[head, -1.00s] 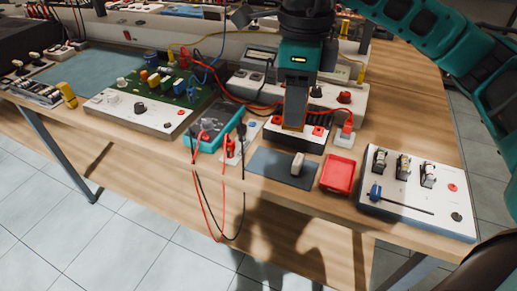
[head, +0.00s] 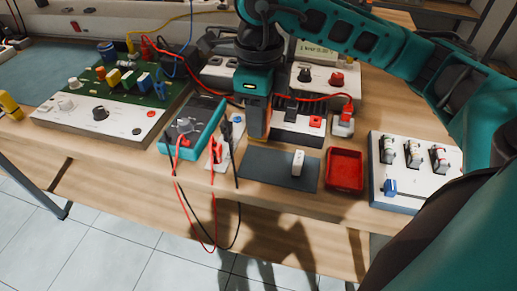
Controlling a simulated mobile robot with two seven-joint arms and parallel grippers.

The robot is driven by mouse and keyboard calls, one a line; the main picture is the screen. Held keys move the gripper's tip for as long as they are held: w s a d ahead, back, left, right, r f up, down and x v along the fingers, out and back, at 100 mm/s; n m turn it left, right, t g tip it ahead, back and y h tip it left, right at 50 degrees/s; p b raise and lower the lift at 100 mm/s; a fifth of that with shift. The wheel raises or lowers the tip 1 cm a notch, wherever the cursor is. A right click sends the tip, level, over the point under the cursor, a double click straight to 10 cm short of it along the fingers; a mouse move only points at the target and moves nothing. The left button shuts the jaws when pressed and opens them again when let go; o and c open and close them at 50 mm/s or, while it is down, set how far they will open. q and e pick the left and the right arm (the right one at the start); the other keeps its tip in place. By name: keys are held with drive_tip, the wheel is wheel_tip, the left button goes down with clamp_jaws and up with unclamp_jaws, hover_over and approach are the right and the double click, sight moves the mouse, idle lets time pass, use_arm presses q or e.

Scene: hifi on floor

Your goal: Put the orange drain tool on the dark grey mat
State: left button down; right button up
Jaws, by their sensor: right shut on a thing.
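The dark grey mat (head: 262,171) lies flat near the front edge of the bench, with a small whitish block on its right part. My right gripper (head: 257,134) points down just behind the mat's left rear part, above the bench, and is shut. An orange-brown piece, which looks like the orange drain tool (head: 258,114), shows at its jaws; its shape is mostly hidden by the gripper. I cannot tell whether its lower end touches anything. My left gripper is out of view.
A whitish block (head: 298,163) occupies the mat's right part. A red tray (head: 345,170) stands right of the mat. A teal meter (head: 193,128) with red and black leads is on the left. A white switch panel (head: 412,176) is at the right.

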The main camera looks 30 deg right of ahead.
wheel_tip(320, 180, down, 3)
drive_tip(key=shift+f, duration=0.2)
wheel_tip(320, 180, down, 4)
drive_tip(key=shift+f+b, duration=0.1)
drive_tip(key=shift+b, duration=0.4)
drive_tip(key=shift+f, duration=0.1)
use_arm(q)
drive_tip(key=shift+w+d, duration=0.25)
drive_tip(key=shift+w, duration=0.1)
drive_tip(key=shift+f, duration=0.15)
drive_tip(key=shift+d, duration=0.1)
use_arm(e)
drive_tip(key=o, duration=1)
drive_tip(key=shift+f, duration=0.1)
